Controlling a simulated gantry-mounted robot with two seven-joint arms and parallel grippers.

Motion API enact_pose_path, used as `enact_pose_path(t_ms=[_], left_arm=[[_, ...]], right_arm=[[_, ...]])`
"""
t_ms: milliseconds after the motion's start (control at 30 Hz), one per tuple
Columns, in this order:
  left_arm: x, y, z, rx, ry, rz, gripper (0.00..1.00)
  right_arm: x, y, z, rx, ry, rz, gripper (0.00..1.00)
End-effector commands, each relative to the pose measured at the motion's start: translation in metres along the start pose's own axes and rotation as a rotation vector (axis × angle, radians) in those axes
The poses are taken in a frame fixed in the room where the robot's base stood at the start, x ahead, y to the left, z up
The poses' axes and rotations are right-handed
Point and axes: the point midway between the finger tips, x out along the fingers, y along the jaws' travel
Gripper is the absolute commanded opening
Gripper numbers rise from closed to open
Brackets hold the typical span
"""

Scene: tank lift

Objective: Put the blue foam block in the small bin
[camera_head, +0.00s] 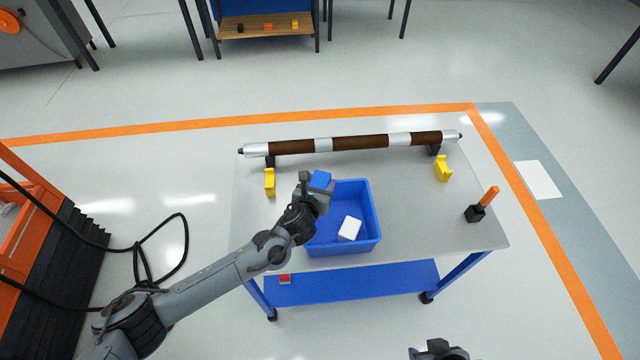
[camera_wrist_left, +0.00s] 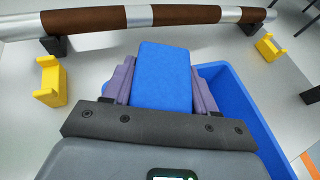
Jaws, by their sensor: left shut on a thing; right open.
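The blue foam block (camera_head: 320,179) is between the fingers of my left gripper (camera_head: 317,187), which is shut on it. In the left wrist view, the block (camera_wrist_left: 163,75) sits between the two purple-grey fingers (camera_wrist_left: 163,88). The small blue bin (camera_head: 374,215) stands on the grey table. My left gripper and the block are over the bin's back left part; the exact height is hard to tell. A white block (camera_head: 349,229) lies inside the bin. My right gripper (camera_head: 438,350) is at the bottom edge, partly cut off, open and away from the table.
A brown and silver roller (camera_head: 357,142) lies on dark supports along the table's back. Yellow brackets stand at left (camera_head: 270,182) and right (camera_head: 443,168). A black holder with an orange handle (camera_head: 489,196) stands at the right.

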Motion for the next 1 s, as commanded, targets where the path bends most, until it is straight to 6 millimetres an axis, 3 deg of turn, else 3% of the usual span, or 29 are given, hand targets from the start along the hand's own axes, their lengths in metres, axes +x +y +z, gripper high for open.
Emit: enact_pose_path(t_ms=[533, 567, 700, 1000], left_arm=[[0.004, 0.000, -0.011, 0.000, 0.000, 0.000, 0.28], [0.004, 0.000, -0.011, 0.000, 0.000, 0.000, 0.60], [0.004, 0.000, -0.011, 0.000, 0.000, 0.000, 0.81], [0.004, 0.000, -0.010, 0.000, 0.000, 0.000, 0.82]], right_arm=[[0.007, 0.001, 0.003, -0.003, -0.001, 0.003, 0.43], [0.007, 0.000, 0.003, -0.003, -0.001, 0.002, 0.43], [0.007, 0.000, 0.003, 0.000, 0.000, 0.000, 0.43], [0.006, -0.002, 0.002, 0.005, 0.000, -0.004, 0.43]])
